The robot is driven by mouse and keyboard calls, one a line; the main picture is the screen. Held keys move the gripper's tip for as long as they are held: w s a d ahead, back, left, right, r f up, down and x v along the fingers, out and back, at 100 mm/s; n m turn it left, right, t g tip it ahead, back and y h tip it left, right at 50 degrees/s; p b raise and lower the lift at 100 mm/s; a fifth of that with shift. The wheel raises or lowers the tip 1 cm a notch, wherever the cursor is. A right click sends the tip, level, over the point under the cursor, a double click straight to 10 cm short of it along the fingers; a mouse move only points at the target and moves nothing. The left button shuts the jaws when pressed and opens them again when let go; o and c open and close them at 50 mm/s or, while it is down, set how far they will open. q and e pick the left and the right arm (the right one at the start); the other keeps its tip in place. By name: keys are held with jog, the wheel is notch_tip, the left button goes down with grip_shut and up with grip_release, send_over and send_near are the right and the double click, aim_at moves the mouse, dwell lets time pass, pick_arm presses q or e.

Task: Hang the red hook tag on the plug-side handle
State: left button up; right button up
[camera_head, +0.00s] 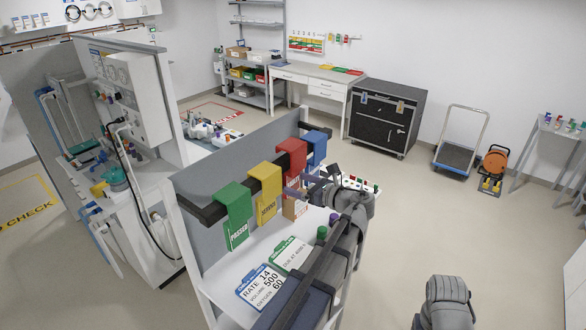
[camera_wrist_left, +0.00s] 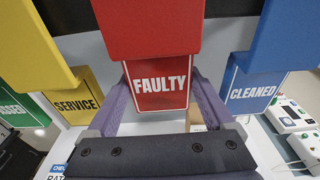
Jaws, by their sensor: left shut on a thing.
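The red hook tag (camera_head: 291,147) hangs over the dark rail (camera_head: 204,214) of the near cart, between the yellow and blue tags. Its front reads FAULTY in the left wrist view (camera_wrist_left: 158,84). My left gripper (camera_head: 302,190) is shut on the red tag, with one purple finger on each side of its lower part in the left wrist view (camera_wrist_left: 160,112). The ventilator (camera_head: 135,95) stands at the left behind the cart, with hoses and a cable on it. I cannot tell which handle is the plug-side one. My right gripper is not in view.
The green tag (camera_head: 234,213), yellow tag (camera_head: 265,187) and blue tag (camera_head: 315,145) hang on the same rail, the last two close beside the red one. Printed cards (camera_head: 262,282) lie on the cart shelf.

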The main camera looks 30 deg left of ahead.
pick_arm(q)
jog(key=shift+d, duration=0.1)
jog(key=d, duration=0.8)
jog(key=shift+s+d, duration=0.35)
jog(key=shift+d, duration=0.05)
dwell(0.7)
jog(key=shift+f, duration=0.1)
